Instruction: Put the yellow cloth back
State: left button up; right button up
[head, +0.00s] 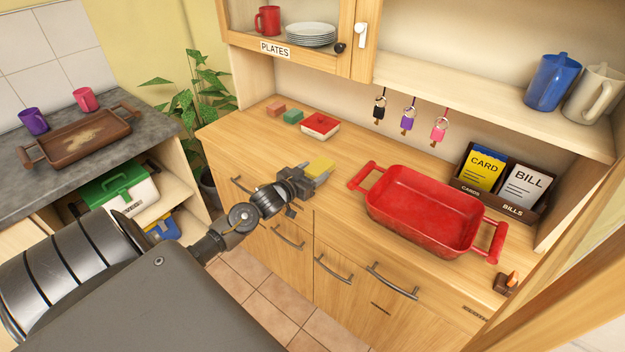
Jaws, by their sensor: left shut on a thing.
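The yellow cloth (319,166) is a small folded piece between the fingers of my left gripper (318,178). The gripper is shut on it, at or just above the wooden counter (345,160), left of the red roasting dish. I cannot tell whether the cloth touches the counter. My right gripper is not in view.
The red two-handled dish (425,212) stands empty on the counter. Keys (409,119) hang from the shelf above. A card and bill holder (500,186) stands at the right. At the left, a grey worktop (65,180) bears a brown tray (80,140). Bare counter lies around the cloth.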

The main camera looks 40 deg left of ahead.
pick_arm(q)
jog(key=shift+w+a+f, duration=0.1)
jog(key=shift+w+f, duration=0.05)
jog(key=shift+f, duration=0.15)
notch_tip(320, 180, down, 3)
jog(key=shift+r, duration=0.1)
jog(key=o, duration=0.9)
jog(key=s, duration=0.4)
jog(key=s+r+b, duration=0.1)
jog(key=s, duration=0.7)
jog(key=shift+r, duration=0.4)
